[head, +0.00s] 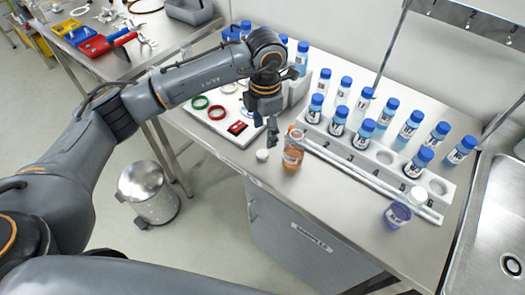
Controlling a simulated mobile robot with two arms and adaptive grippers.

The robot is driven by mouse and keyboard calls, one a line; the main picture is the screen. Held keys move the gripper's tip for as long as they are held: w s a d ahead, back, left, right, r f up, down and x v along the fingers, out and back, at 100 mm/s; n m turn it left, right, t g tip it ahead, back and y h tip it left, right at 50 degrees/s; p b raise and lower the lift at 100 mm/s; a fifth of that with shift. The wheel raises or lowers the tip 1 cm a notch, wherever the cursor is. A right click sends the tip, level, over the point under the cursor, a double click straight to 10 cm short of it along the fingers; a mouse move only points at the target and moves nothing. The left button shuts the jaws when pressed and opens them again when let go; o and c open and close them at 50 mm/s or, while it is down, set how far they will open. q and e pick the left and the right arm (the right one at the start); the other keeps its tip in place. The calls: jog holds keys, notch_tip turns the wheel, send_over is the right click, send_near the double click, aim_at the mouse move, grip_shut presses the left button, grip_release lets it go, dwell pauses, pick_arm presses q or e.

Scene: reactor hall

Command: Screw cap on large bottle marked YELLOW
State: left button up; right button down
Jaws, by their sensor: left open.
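An orange bottle (292,152) with a pale label stands upright on the steel bench near its front edge. I cannot read its label. A small white cap (262,155) lies on the bench just left of it. My left gripper (272,135) points down just above and behind the cap, left of the orange bottle. It is open, and I see nothing held in it. A purple bottle (397,215) stands at the right near the front edge, with another white cap (418,196) on the rack end behind it. My right gripper is out of view.
A white rack (345,152) holds several blue-capped bottles behind the orange bottle. A white tray (222,127) with coloured rings lies left of my gripper. A sink (500,240) is at the right. A metal bin (148,192) stands on the floor.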

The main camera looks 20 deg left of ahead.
aim_at(263, 153)
pick_arm(q)
jog(key=shift+f, duration=1.7)
jog(key=shift+p, duration=0.3)
jog(key=shift+f+p, duration=0.2)
jog(key=shift+p, duration=0.1)
jog(key=f, duration=0.1)
jog(key=f+p, duration=0.2)
jog(key=shift+s+a+f, duration=0.15)
jog(key=shift+a+f, duration=0.1)
jog(key=shift+f, duration=0.65)
jog(key=c, duration=0.8)
